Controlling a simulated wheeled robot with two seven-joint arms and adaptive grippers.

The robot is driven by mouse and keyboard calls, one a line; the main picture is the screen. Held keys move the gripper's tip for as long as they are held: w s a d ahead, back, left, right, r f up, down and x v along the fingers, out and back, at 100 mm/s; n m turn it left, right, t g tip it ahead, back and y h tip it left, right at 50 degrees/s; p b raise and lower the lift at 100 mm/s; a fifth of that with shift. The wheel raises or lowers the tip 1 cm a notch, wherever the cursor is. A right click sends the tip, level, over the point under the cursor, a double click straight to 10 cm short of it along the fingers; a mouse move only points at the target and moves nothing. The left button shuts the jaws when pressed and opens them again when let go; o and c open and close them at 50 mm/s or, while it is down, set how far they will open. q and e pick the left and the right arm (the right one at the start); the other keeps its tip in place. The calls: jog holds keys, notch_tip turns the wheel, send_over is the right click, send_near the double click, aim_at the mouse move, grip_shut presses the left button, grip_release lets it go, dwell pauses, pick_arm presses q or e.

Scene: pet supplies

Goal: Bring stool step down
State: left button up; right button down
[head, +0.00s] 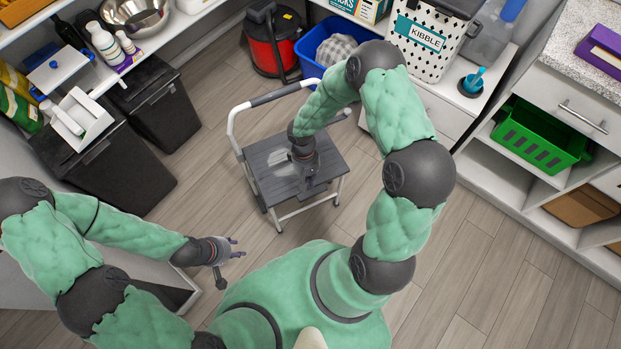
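The step stool (267,181) stands on the floor in the middle of the head view. It has a dark grey flat step, light metal legs and a white handle frame with dark grips at the back. The step appears level. My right gripper (306,187) is over the right part of the step, at or very close to its surface; its fingers are partly hidden by the wrist, so contact and opening are unclear. My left gripper (238,247) is open and empty, left of and in front of the stool, with its fingers apart.
Dark bins (153,104) and a loaded shelf (107,79) stand at the left. A red vacuum (273,42), a blue tub (309,46) and a kibble container (419,41) are behind the stool. A cabinet with a green basket (541,141) is at the right. Floor (440,270) is clear front right.

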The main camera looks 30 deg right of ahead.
jog(key=shift+s+f, duration=0.1)
jog(key=shift+f, duration=0.2)
jog(key=shift+r, duration=0.1)
